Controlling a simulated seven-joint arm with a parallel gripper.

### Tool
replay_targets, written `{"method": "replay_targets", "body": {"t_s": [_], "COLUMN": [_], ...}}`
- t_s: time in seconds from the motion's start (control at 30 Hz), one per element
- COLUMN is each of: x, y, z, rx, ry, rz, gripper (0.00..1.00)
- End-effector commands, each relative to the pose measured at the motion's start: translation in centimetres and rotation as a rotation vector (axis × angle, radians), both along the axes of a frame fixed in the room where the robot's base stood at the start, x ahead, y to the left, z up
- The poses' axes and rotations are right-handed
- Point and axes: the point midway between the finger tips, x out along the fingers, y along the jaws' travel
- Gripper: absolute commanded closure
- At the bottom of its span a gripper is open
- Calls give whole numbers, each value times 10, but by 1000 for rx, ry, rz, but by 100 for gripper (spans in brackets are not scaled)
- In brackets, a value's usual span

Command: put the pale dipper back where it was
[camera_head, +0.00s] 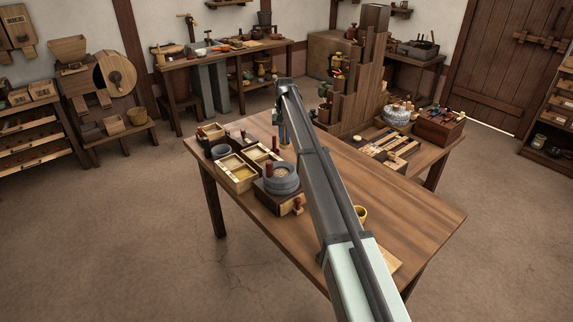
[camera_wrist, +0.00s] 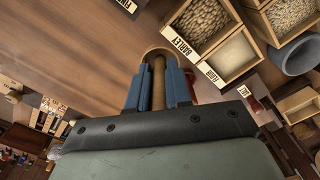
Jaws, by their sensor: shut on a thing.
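In the wrist view my gripper (camera_wrist: 158,88) has blue fingers shut on the brown handle of the pale dipper (camera_wrist: 157,53). The dipper's round rim shows just beyond the fingertips; the rest of it is hidden by the fingers. In the head view my gripper (camera_head: 283,132) is over the far part of the table (camera_head: 410,206), beyond the stone quern (camera_head: 281,182), and partly hidden by my arm. The dipper cannot be made out there. I cannot tell whether the dipper touches the table.
Wooden grain trays (camera_head: 235,185) stand left of the quern; one in the wrist view (camera_wrist: 200,28) is labelled barley. A grey bowl (camera_wrist: 295,55) is beside them. A small label (camera_wrist: 127,5) lies on bare table.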

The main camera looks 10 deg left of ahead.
Motion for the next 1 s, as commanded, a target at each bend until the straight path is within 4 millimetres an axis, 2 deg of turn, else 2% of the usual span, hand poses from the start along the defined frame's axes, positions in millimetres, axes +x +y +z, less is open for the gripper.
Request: {"method": "replay_targets", "body": {"t_s": [0.03, 0.1, 0.27, 0.47, 0.7, 0.87, 1.0], "x": [19, 32, 48, 49, 49, 49, 49], "y": [1, 0, -3, -4, -3, -3, -3], "z": [-5, -10, -17, -38, -75, -85, -101], "rx": [0, 0, 0, 0, 0, 0, 0], "ry": [1, 2, 1, 2, 2, 1, 1], "rz": [-30, -69, -120, -131, -129, -129, -128], "gripper": [100, 100, 100, 100, 100, 100, 100]}}
